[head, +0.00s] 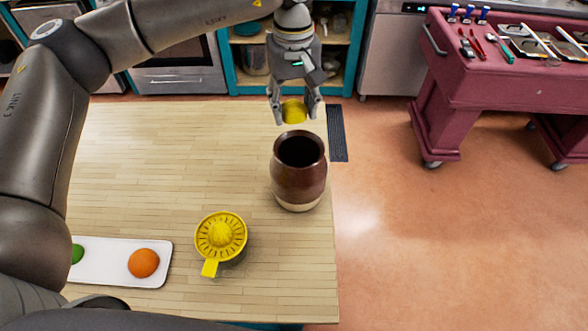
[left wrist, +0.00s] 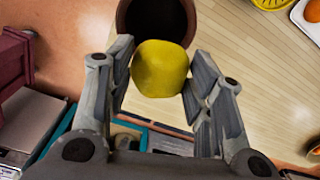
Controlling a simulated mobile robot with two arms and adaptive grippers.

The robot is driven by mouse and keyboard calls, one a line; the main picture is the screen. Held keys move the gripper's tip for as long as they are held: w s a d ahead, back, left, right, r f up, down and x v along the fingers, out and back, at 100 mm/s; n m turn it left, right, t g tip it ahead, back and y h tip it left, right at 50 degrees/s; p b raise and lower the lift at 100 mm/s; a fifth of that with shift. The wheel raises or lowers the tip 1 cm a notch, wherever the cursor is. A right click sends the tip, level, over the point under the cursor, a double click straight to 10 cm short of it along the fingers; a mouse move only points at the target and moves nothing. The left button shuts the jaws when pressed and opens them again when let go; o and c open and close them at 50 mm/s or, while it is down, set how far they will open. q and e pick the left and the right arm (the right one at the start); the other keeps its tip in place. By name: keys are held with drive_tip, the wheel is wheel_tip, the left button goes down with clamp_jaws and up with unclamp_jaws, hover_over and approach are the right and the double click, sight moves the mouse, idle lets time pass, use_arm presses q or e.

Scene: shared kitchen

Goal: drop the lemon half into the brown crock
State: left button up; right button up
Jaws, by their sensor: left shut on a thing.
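The lemon half (head: 294,111) is yellow and sits between the fingers of my left gripper (head: 295,119), which is shut on it. It also shows in the left wrist view (left wrist: 160,69), between the fingertips (left wrist: 160,75). The brown crock (head: 299,180) stands upright on the wooden table, with its dark open mouth facing up. In the head view the lemon half is just beyond the crock's far rim. In the left wrist view the crock (left wrist: 123,22) lies behind the lemon half, partly covered by it. My right gripper is in neither view.
A yellow juicer (head: 221,237) stands on the table (head: 150,165), left of and nearer than the crock. A white tray (head: 110,277) holds an orange (head: 143,263) and a green fruit (head: 78,253). The table's right edge is close to the crock. A red tool cart (head: 500,95) stands at the right.

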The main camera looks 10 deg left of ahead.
use_arm(q)
wheel_tip(320, 180, down, 4)
drive_tip(key=shift+w+r+b, duration=0.1)
drive_tip(key=shift+r+b, duration=0.1)
drive_tip(key=shift+b, duration=0.45)
drive_tip(key=shift+f, duration=0.3)
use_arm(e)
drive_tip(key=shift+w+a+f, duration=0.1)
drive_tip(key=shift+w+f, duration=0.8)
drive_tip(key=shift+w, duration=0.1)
use_arm(q)
drive_tip(key=o, duration=1.1)
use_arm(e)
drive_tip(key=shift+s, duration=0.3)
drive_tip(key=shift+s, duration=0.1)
use_arm(q)
wheel_tip(320, 180, up, 12)
drive_tip(key=shift+r, duration=0.1)
